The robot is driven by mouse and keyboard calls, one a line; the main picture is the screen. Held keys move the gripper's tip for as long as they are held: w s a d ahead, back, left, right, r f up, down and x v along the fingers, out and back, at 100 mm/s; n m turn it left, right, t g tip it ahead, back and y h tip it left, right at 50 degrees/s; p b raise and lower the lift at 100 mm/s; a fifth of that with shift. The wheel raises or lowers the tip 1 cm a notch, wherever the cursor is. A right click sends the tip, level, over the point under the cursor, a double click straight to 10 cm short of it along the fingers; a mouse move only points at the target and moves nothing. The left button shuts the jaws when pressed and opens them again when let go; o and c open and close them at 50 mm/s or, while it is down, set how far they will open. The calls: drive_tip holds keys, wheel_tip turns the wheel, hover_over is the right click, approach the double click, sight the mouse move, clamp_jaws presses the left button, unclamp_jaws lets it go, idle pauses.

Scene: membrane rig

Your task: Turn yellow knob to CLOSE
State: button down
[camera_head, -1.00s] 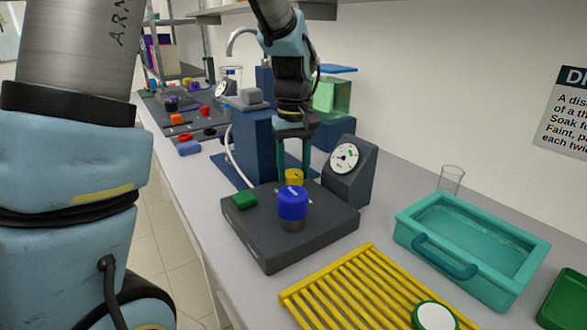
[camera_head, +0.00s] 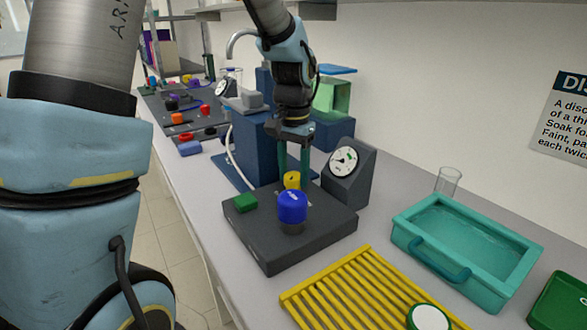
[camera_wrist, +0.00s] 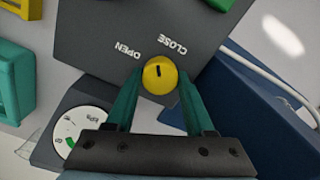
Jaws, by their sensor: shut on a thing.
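The yellow knob (camera_head: 292,180) stands on the dark grey block (camera_head: 262,250), behind the blue knob (camera_head: 292,206). My gripper (camera_head: 293,172) points down from above, its green fingers closed on either side of the yellow knob. In the wrist view the yellow knob (camera_wrist: 160,75) sits between my fingertips (camera_wrist: 159,88). A short dark mark shows on its top, roughly upright in the picture, between the printed words OPEN (camera_wrist: 127,52) and CLOSE (camera_wrist: 172,45). I cannot tell exactly which word the mark faces.
A green block (camera_head: 245,203) lies on the dark block's left corner. A gauge (camera_head: 345,162) stands close behind on the right. A yellow rack (camera_head: 345,300) and a teal tray (camera_head: 462,245) lie to the front right. A navy stand (camera_head: 250,150) is behind.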

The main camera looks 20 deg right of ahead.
sight(294, 175)
drive_tip(key=m+p, duration=0.1)
drive_tip(key=m, duration=0.3)
drive_tip(key=shift+r, duration=0.1)
drive_tip(key=shift+m+p, duration=0.8)
drive_tip(key=shift+m, duration=0.7)
drive_tip(key=shift+c, duration=1.3)
unclamp_jaws()
wheel_tip(294, 175, up, 11)
drive_tip(key=b, duration=0.1)
drive_tip(key=shift+f+b, duration=0.2)
drive_tip(key=shift+b, duration=0.2)
